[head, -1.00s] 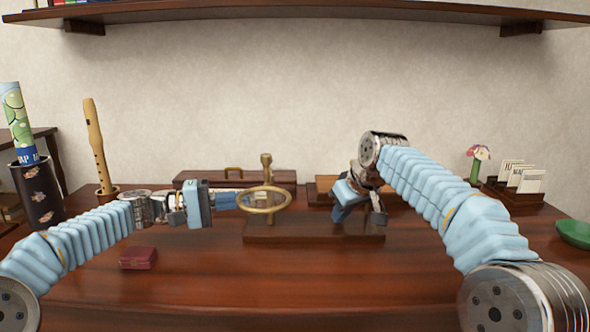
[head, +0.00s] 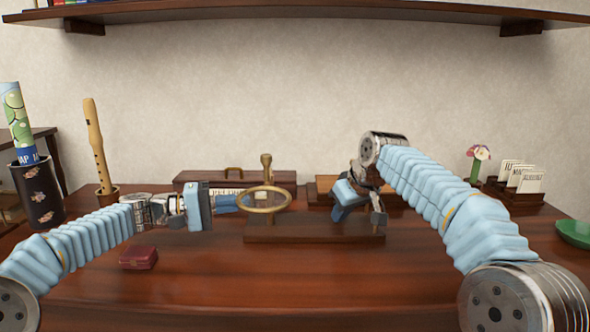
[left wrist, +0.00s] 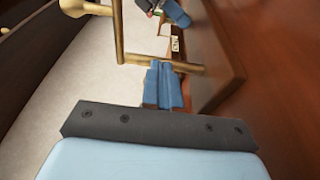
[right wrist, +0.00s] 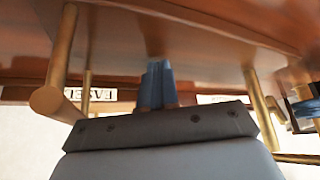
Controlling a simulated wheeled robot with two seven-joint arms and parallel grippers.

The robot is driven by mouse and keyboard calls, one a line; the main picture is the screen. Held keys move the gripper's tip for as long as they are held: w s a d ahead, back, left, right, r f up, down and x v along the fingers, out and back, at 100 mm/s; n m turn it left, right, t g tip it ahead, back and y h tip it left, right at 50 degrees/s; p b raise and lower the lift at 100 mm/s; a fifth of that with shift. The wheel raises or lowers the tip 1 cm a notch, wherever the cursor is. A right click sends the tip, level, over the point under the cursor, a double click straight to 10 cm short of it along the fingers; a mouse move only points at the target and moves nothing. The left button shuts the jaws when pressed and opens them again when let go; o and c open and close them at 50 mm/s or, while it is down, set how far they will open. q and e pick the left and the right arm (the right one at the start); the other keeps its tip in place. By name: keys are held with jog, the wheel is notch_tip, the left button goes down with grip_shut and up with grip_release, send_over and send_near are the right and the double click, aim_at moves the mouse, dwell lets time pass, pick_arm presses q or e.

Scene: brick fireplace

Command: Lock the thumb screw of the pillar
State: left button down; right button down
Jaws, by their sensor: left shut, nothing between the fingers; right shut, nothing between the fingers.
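A brass ring (head: 264,199) stands over the left part of a dark wooden base (head: 300,233), with an upright brass piece with a knob (head: 266,164) behind it. My left gripper (head: 232,205) is shut and empty, close to the ring's left side. In the left wrist view its blue fingers (left wrist: 164,84) overlap a brass rod (left wrist: 160,62) joined to a brass pillar (left wrist: 118,30); I cannot tell if they touch. My right gripper (head: 345,212) is shut and empty over the base's right part. Its fingers (right wrist: 157,85) lie between brass posts (right wrist: 62,60) in the right wrist view. I cannot single out the thumb screw.
A small red box (head: 138,258) lies front left. A flute (head: 96,145) and a dark vase (head: 38,190) stand at the left. A card holder (head: 515,195) and a green dish (head: 574,233) are at the right.

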pick_arm(q)
jog(key=shift+w+f, duration=0.1)
jog(key=shift+f, duration=0.85)
jog(key=shift+s+f, duration=0.2)
jog(key=shift+s, duration=0.1)
jog(key=shift+a, duration=3)
jog(key=shift+r, duration=0.1)
jog(key=d+r, duration=0.3)
jog(key=d, duration=0.3)
jog(key=shift+s, duration=0.2)
